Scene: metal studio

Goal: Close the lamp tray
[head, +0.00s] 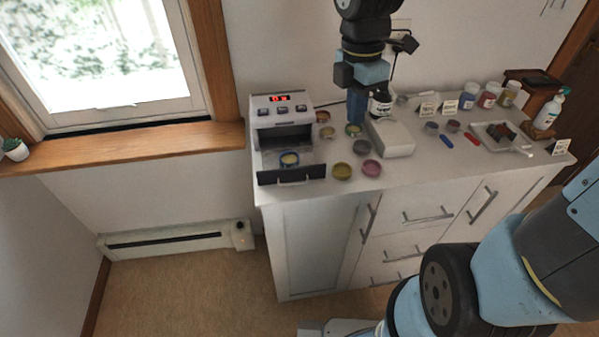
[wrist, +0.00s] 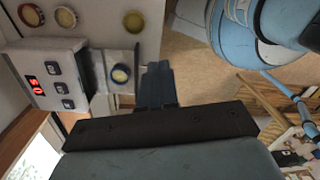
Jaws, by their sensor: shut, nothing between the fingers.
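The lamp (head: 282,108) is a white box with a red lit display and several buttons, at the left end of the white cabinet top. Its tray (head: 292,177) is pulled out at the front, with a dark front panel and a bar handle. A blue-rimmed dish (head: 289,160) sits on the tray. My gripper (head: 356,121) points down, right of the lamp, shut and empty. In the wrist view my shut fingers (wrist: 158,68) appear close to the tray's front side; the lamp (wrist: 48,88) and dish (wrist: 120,74) show to their left. Contact with the tray cannot be told.
Small round pots (head: 342,171) stand right of the tray. A white device (head: 391,136) stands behind them, near my gripper. Bottles (head: 487,96), cards and a white tray (head: 510,148) fill the right side. The floor before the cabinet's left end is clear.

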